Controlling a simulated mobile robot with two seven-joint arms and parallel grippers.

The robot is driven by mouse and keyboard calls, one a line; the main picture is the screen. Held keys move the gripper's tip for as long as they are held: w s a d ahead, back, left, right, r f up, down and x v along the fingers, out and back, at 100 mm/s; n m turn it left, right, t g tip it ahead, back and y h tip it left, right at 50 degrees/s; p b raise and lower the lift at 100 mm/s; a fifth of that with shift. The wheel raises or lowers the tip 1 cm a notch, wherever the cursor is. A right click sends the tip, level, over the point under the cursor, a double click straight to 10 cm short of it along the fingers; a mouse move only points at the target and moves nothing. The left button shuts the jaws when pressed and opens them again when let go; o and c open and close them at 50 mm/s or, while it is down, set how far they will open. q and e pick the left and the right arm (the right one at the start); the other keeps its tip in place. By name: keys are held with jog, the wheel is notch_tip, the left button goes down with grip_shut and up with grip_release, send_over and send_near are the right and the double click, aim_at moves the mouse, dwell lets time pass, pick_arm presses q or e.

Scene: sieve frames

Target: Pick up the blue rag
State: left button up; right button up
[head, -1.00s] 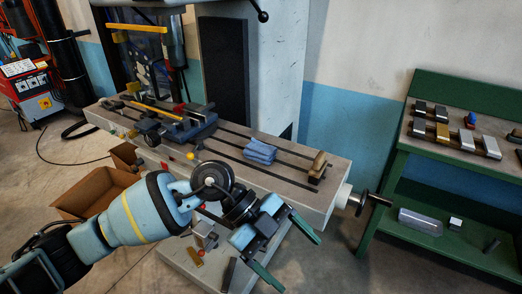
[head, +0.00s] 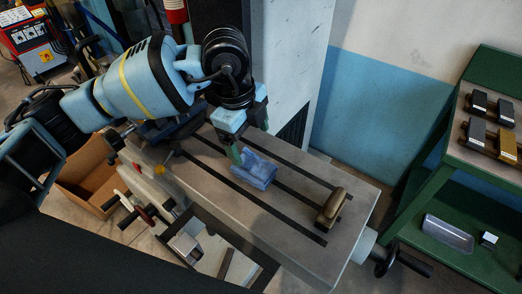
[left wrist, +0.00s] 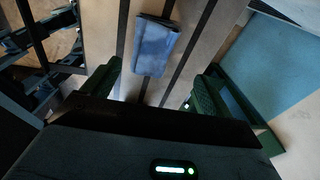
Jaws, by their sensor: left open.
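The blue rag (head: 255,170) lies folded on the slotted grey machine table (head: 295,240). In the left wrist view the rag (left wrist: 155,46) is at the upper middle, ahead of the fingers and between their lines. My left gripper (head: 252,135) is above the table at the rag's far side, pointing down. Its green fingers are apart with nothing between them; they also show in the left wrist view (left wrist: 158,92). One finger overlaps the rag's upper left edge in the head view; I cannot tell if it touches. My right gripper is not in view.
A brass-topped block (head: 331,208) sits on the table right of the rag. A handwheel (head: 386,262) sticks out at the table's right end. A green bench (head: 450,190) with metal blocks stands at right. A cardboard box (head: 88,185) is on the floor at left.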

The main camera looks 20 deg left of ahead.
aim_at(253, 163)
pick_arm(q)
jog(key=shift+s+r, duration=0.1)
jog(key=shift+s, duration=0.25)
jog(key=shift+s+f, duration=0.1)
jog(key=shift+f, duration=0.15)
jog(key=shift+d+f, duration=0.15)
jog(key=shift+f, duration=0.7)
jog(key=shift+w+f, duration=0.2)
jog(key=shift+f, duration=0.05)
jog(key=shift+d+f, duration=0.2)
jog(key=shift+f, duration=2.4)
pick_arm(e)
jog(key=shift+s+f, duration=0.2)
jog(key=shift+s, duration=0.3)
pick_arm(q)
jog(key=shift+c, duration=0.2)
jog(key=c, duration=1)
